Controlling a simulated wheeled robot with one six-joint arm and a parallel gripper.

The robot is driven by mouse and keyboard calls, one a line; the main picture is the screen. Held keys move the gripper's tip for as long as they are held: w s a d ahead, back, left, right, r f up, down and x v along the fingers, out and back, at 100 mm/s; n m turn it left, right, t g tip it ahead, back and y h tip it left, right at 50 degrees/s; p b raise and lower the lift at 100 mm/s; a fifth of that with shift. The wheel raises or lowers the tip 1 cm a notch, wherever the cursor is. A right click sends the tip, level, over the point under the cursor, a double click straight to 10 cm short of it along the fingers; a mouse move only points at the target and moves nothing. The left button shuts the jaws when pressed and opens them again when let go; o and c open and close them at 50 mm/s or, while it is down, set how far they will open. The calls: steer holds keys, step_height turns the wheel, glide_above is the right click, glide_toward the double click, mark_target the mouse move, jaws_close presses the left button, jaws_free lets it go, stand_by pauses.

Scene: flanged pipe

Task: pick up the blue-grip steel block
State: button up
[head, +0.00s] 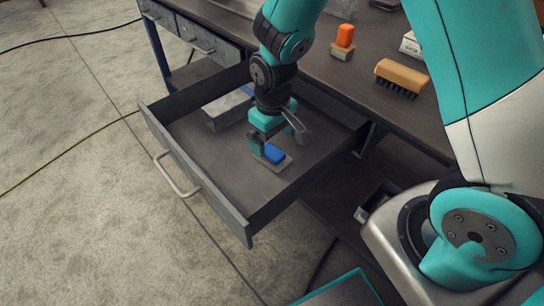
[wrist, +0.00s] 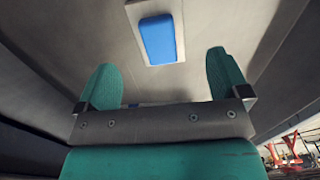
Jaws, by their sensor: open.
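The blue-grip steel block (head: 274,155) lies in the open drawer, a flat steel base with a blue grip on top. In the wrist view the block (wrist: 158,40) shows ahead of the fingertips, between their lines and slightly left of centre. My gripper (head: 277,138) is inside the drawer, just above and behind the block, with its fingers apart and nothing between them. In the wrist view both teal fingers of the gripper (wrist: 171,75) stand wide apart. The block appears clear of the fingers.
The drawer (head: 215,180) is pulled out, with walls around the block. A grey box-like item with a blue part (head: 228,110) lies further left in it. On the bench top (head: 345,80) are an orange-grip block (head: 344,42) and a wooden brush (head: 402,77).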

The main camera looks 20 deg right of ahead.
mark_target(272, 151)
step_height(272, 151, down, 6)
steer(key=shift+w+r, duration=0.1)
steer(key=shift+r, duration=0.05)
steer(key=shift+c, duration=0.2)
steer(key=c, duration=1.2)
steer(key=shift+r, duration=0.15)
steer(key=shift+c, duration=0.2)
